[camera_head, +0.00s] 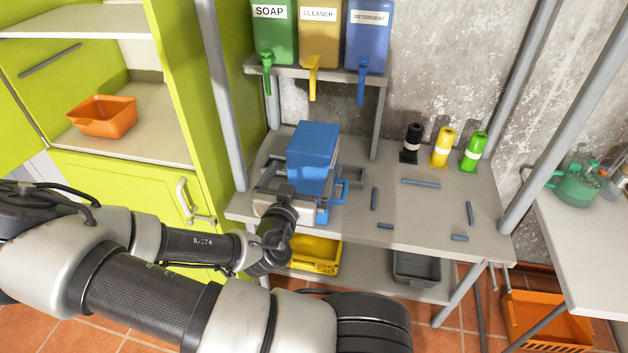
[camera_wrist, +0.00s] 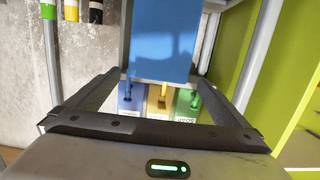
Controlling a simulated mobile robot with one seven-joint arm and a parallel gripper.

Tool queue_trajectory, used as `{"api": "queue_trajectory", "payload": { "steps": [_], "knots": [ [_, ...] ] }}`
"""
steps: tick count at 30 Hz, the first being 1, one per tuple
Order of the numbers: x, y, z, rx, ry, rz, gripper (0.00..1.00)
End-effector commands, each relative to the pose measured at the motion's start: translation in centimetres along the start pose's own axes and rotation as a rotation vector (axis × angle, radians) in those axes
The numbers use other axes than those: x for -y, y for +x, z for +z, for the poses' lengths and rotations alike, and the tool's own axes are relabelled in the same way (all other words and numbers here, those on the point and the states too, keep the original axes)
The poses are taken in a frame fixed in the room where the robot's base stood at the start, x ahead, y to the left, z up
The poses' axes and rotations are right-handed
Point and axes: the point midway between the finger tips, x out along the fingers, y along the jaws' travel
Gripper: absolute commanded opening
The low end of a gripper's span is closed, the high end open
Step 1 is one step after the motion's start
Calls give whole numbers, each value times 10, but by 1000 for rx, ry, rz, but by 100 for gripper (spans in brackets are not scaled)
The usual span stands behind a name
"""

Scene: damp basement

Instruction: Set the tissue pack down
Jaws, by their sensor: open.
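A blue block-shaped pack (camera_head: 313,150), which I take to be the tissue pack, stands upright over the left part of the grey workbench (camera_head: 420,222). My gripper (camera_head: 289,188) is at its near left side, partly hidden by my wrist. In the wrist view the blue pack (camera_wrist: 162,42) shows between the two spread fingers of my gripper (camera_wrist: 155,84), with a visible gap on each side. The fingers look open and apart from it. The pack's lower end and what it rests on are mostly hidden.
Green soap (camera_head: 274,35), yellow cleaner (camera_head: 320,37) and blue detergent (camera_head: 367,38) dispensers stand on a raised shelf behind. Several small bottles (camera_head: 442,148) stand at the back right. Blue strips (camera_head: 421,182) lie on the bench. A yellow bin (camera_head: 316,256) is below.

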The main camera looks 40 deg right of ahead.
Motion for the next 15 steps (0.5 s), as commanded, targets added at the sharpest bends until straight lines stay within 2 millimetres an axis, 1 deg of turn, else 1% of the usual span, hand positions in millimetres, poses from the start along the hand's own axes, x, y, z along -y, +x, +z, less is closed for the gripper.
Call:
{"api": "queue_trajectory", "payload": {
  "steps": [1, 4, 13, 14, 15],
  "knots": [
    [2, 6, 11, -1, 6, -2, 100],
    [1, 16, 11, 1, 6, -1, 100],
    [0, 46, 11, 2, 5, 0, 100],
    [-1, 50, 7, 2, 3, 2, 100],
    [-2, 59, 1, 2, -2, 4, 100]
  ]
}}
